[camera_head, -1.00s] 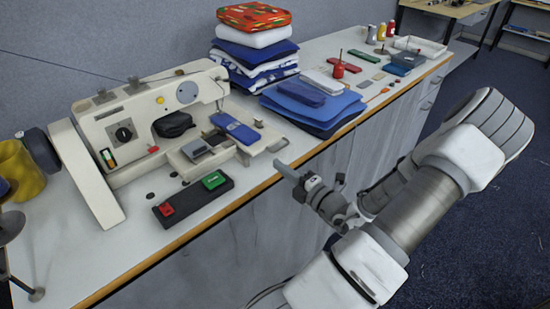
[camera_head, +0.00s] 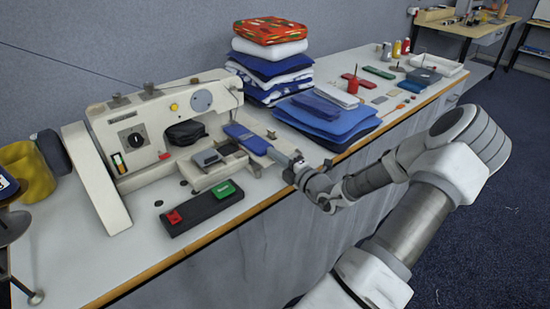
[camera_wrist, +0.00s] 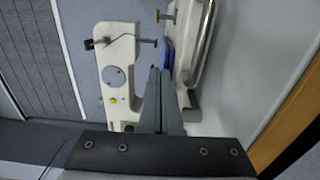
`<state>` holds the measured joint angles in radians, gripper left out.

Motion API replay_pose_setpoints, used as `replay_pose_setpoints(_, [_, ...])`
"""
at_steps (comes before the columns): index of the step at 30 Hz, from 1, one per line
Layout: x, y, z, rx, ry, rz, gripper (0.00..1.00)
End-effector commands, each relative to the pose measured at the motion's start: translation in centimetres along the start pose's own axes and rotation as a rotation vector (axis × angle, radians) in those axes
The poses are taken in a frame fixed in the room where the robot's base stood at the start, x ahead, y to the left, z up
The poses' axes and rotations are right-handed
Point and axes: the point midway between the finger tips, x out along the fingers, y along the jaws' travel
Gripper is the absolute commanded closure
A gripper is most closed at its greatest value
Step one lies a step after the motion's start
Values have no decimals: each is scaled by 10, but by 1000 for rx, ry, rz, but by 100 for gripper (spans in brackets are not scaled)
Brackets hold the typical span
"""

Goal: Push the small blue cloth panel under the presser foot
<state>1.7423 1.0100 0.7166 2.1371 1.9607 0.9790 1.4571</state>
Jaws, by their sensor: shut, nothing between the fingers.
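The small blue cloth panel (camera_head: 246,138) lies on the bed of the cream sewing machine (camera_head: 150,135), right of the machine's opening. My gripper (camera_head: 276,153) is shut and empty, low at the right end of the panel; I cannot tell whether the tips touch it. In the wrist view my shut fingers (camera_wrist: 160,80) point at the machine (camera_wrist: 119,75), and a sliver of the blue panel (camera_wrist: 169,54) shows just beyond them. The presser foot is not clearly visible; a dark rounded part (camera_head: 186,133) sits in the machine's opening.
A black pedal box (camera_head: 200,208) with red and green buttons lies in front of the machine. Folded blue cloths (camera_head: 325,118) and a tall cloth stack (camera_head: 270,62) stand right and behind. The table's wooden front edge (camera_head: 165,265) is below my arm.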

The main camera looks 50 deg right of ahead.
Motion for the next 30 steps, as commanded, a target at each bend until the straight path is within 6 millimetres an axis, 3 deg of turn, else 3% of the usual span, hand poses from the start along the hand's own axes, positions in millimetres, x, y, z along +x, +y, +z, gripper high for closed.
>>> replay_pose_setpoints(16, [14,1,13,1,1,-2,100])
replay_pose_setpoints(30, [13,0,13,0,1,-1,100])
